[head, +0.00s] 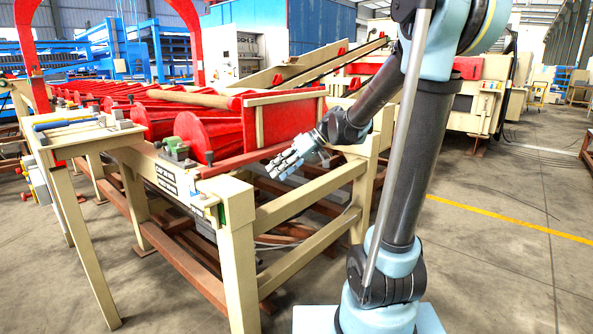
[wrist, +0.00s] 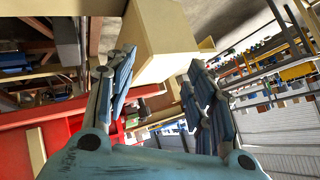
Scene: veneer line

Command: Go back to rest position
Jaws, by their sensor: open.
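My gripper (head: 291,158) is in the middle of the head view, at the end of my arm, which comes in from the right. It is beside the beige frame of the red roller machine (head: 277,123), above the gap between its rails. In the wrist view my gripper (wrist: 160,62) has its two fingers spread apart, with nothing held between them. A beige block-like frame part (wrist: 165,38) shows beyond the fingertips; I cannot tell whether it touches them.
A beige table (head: 84,134) with tools stands at the left. A beige post (head: 238,255) and rails (head: 310,195) stand close to my arm. A beige machine (head: 480,95) is behind my arm. The floor (head: 500,270) at the right is clear, crossed by a yellow line (head: 510,218).

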